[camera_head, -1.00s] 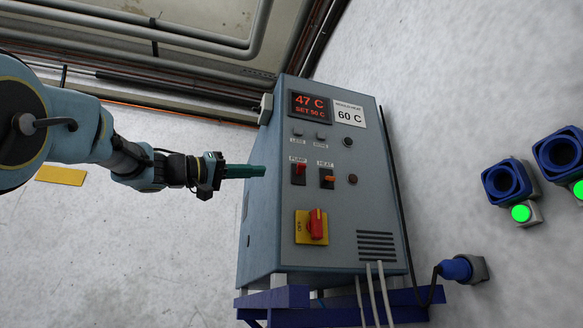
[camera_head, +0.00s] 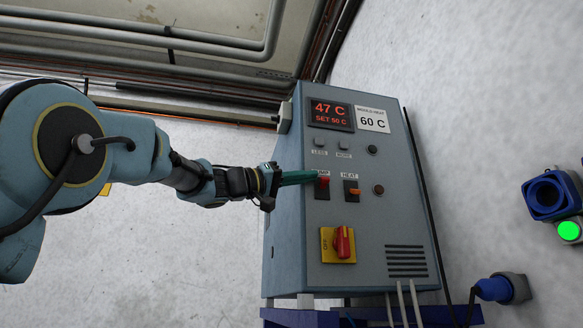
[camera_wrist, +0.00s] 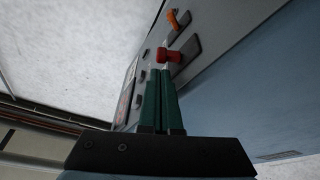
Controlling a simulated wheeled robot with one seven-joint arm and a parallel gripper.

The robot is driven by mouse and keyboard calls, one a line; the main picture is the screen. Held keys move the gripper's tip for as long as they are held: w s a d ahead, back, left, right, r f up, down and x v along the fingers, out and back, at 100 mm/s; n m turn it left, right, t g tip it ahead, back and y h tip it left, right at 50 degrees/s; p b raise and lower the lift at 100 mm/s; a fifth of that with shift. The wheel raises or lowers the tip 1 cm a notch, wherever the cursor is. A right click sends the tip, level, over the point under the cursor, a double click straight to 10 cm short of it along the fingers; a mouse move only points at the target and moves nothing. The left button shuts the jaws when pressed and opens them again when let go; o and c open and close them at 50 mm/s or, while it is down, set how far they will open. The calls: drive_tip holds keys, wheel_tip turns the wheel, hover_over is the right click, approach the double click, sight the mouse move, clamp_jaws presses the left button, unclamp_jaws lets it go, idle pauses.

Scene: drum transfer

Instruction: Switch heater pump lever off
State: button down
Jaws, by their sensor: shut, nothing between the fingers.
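The heater box (camera_head: 375,215) is grey with a blue-grey side. Its pump lever is red (camera_head: 323,181) on a black plate on the front panel; it also shows in the wrist view (camera_wrist: 168,55). My gripper (camera_head: 315,176), with green fingers, is shut and empty. Its fingertips are at the pump lever in the head view and partly cover the PUMP label. In the wrist view the fingertips (camera_wrist: 160,72) lie just short of the red lever; I cannot tell whether they touch it.
Right of the pump lever is the orange heat lever (camera_head: 353,191). Below is a red rotary switch (camera_head: 343,242) on a yellow plate. Above are the red display (camera_head: 330,114) and a white 60 C label (camera_head: 372,119). Blue wall sockets (camera_head: 550,195) are at the right.

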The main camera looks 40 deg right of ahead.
drive_tip(key=shift+p+x, duration=0.5)
drive_tip(key=shift+x, duration=0.65)
drive_tip(key=shift+f, duration=0.1)
drive_tip(key=m+b, duration=0.1)
drive_tip(key=b, duration=0.1)
drive_tip(key=shift+s+m+g+b, duration=0.1)
drive_tip(key=shift+m+g+b, duration=0.25)
drive_tip(key=shift+m+g, duration=0.05)
